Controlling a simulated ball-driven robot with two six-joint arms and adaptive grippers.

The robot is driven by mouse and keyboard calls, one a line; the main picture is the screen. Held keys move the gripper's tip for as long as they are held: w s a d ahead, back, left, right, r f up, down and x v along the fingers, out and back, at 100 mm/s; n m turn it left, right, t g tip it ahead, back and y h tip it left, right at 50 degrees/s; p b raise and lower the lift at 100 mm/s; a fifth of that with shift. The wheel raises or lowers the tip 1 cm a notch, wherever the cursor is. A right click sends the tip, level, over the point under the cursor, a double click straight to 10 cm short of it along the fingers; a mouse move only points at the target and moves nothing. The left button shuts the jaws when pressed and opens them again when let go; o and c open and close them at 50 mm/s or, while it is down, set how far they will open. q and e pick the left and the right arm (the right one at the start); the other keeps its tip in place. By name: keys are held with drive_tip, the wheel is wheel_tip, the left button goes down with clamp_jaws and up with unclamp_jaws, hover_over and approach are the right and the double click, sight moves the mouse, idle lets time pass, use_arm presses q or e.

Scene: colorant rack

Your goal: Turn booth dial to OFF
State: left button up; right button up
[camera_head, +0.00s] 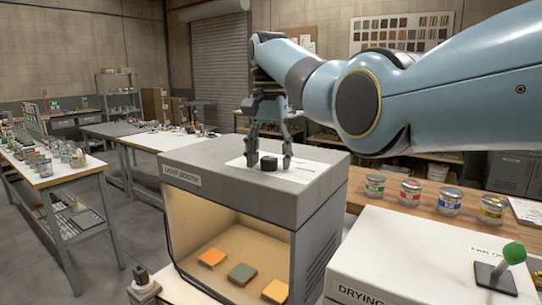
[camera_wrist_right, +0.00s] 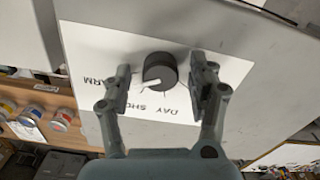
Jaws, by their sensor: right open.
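The booth dial (camera_head: 269,163) is a black knob on a white label plate (camera_head: 310,166) on top of the grey light booth (camera_head: 250,185). In the right wrist view the dial (camera_wrist_right: 159,70) has a white pointer mark, and the plate shows the words "DAY", "SHO..." and "...ARM"; other lettering is hidden. My right gripper (camera_head: 269,160) points down over the dial with its fingers apart, one on each side. In the right wrist view the right gripper (camera_wrist_right: 160,85) shows gaps between the fingers and the dial. My left gripper is not in view.
Several paint jars (camera_head: 411,192) stand on the wooden bench to the right. A white drying box (camera_head: 420,260) with a green-knobbed lever (camera_head: 514,253) is at front right. Tables with jars stand at left.

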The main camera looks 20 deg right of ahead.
drive_tip(key=c, duration=1.2)
drive_tip(key=shift+o, duration=0.2)
drive_tip(key=shift+n, duration=0.3)
drive_tip(key=n, duration=1.1)
drive_tip(key=shift+r+n, duration=0.1)
drive_tip(key=shift+n, duration=0.2)
drive_tip(key=n, duration=1.1)
drive_tip(key=shift+n, duration=0.3)
drive_tip(key=shift+a, duration=0.1)
